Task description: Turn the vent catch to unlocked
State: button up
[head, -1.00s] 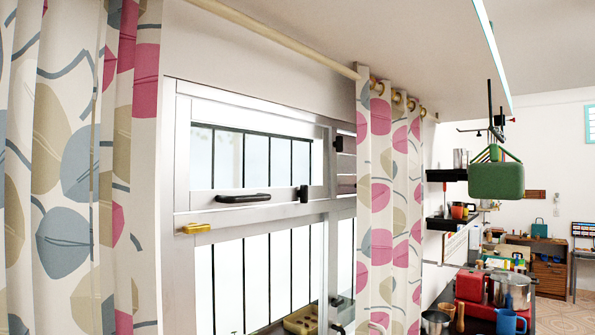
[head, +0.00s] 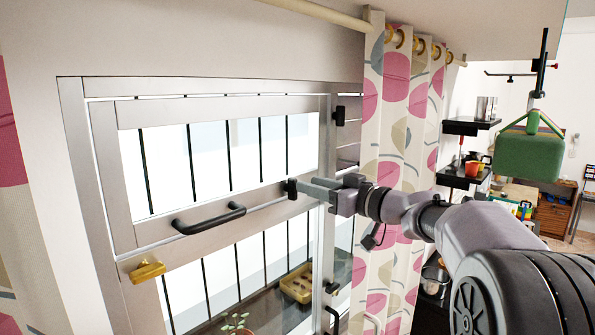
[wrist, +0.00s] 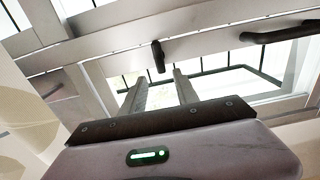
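The vent catch (head: 291,189) is a small black piece on the frame rail below the upper vent pane, right of the black bar handle (head: 209,218). In the wrist view the catch (wrist: 158,56) hangs roughly upright just ahead of the fingertips, near the middle of the gap. My gripper (head: 306,188) reaches it from the right in the head view. In the wrist view my gripper (wrist: 160,77) is open, with a finger on either side of the gap and nothing held. I cannot tell whether a finger touches the catch.
A yellow catch (head: 147,271) sits on the frame at lower left. A patterned curtain (head: 390,100) hangs close behind my arm. A yellow tray (head: 297,283) shows beyond the lower glass. A green hanging object (head: 528,155) and black shelves (head: 470,127) are at right.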

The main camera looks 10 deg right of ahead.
aim_at(296, 180)
jog(key=p+x, duration=0.1)
jog(key=x, duration=0.3)
jog(key=shift+a+r, duration=0.2)
jog(key=shift+a, duration=0.05)
jog(key=shift+w+f, duration=0.15)
jog(key=shift+w, duration=0.2)
jog(key=shift+s+a, duration=0.1)
jog(key=shift+s, duration=0.05)
jog(key=shift+c, duration=1.2)
grip_shut()
